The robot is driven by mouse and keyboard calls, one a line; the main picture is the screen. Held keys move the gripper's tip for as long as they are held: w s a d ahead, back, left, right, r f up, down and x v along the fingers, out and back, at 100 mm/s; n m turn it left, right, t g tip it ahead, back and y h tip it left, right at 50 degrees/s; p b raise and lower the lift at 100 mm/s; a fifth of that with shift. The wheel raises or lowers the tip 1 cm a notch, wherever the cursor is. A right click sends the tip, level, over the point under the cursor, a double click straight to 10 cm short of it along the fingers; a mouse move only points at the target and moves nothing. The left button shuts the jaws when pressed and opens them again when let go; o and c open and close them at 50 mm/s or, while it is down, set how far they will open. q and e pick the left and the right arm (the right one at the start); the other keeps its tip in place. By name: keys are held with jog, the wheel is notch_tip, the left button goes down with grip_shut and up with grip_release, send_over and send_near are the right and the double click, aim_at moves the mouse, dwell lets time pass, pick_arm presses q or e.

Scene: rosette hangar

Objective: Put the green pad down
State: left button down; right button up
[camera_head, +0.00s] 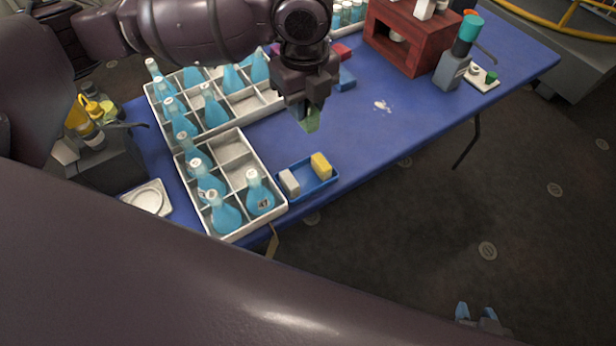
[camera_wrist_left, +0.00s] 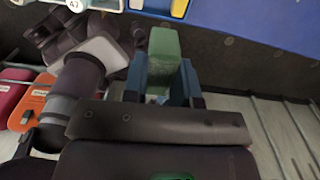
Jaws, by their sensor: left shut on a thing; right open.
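My left gripper (camera_head: 306,104) is shut on the green pad (camera_head: 311,120) and holds it pointing down over the blue table (camera_head: 420,110). The gap to the table is hard to judge. In the left wrist view the green pad (camera_wrist_left: 164,45) sticks out between the blue fingers of the left gripper (camera_wrist_left: 162,80). A small blue tray (camera_head: 312,191) with a grey pad (camera_head: 290,182) and a yellow pad (camera_head: 321,165) lies below the held pad in the head view. My right gripper (camera_head: 477,316) is open and empty at the bottom right, over the floor.
White divided crates (camera_head: 246,224) with several blue flasks (camera_head: 260,194) stand left of the tray. A blue block (camera_head: 345,78) and a red block (camera_head: 342,51) lie behind the gripper. A red box (camera_head: 405,50) and a dispenser bottle (camera_head: 452,70) stand further back. A white spill (camera_head: 382,106) marks the otherwise clear middle.

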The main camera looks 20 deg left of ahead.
pick_arm(q)
jog(key=shift+f, duration=0.5)
notch_tip(320, 180, down, 19)
jog(key=b, duration=0.5)
jog(key=shift+f, duration=0.15)
pick_arm(e)
jog(key=shift+g, duration=0.4)
jog(key=f, duration=0.4)
jog(key=shift+s+f, duration=0.3)
pick_arm(q)
jog(key=c, duration=1.2)
grip_release()
pick_arm(e)
jog(key=shift+f, duration=0.15)
